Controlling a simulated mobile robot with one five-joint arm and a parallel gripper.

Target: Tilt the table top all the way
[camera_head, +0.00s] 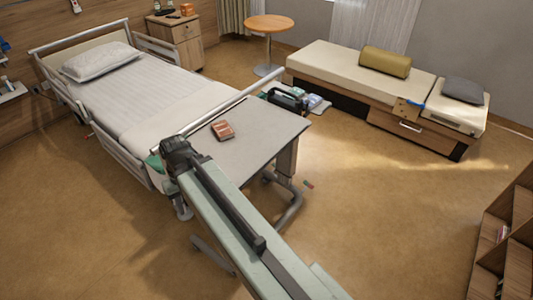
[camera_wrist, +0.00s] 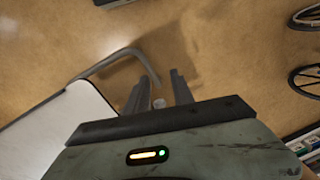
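The overbed table's pale grey top (camera_head: 262,122) lies over the foot end of the bed and looks about level. A small red-brown item (camera_head: 222,130) rests on it. My gripper (camera_head: 174,143) is at the left near corner of the top in the head view; I cannot tell whether it touches. In the wrist view my gripper (camera_wrist: 157,85) has its two dark fingers apart. A small grey round piece (camera_wrist: 158,103) shows between them; I cannot tell what it belongs to. The pale top (camera_wrist: 62,130) is left of the fingers there.
The bed (camera_head: 150,90) is on the left. The table's leg (camera_head: 287,160) and base bar (camera_head: 292,212) stand on the floor. A daybed (camera_head: 340,68), round table (camera_head: 268,24) and shelf (camera_head: 515,235) stand around. Wheels (camera_wrist: 305,80) show at right.

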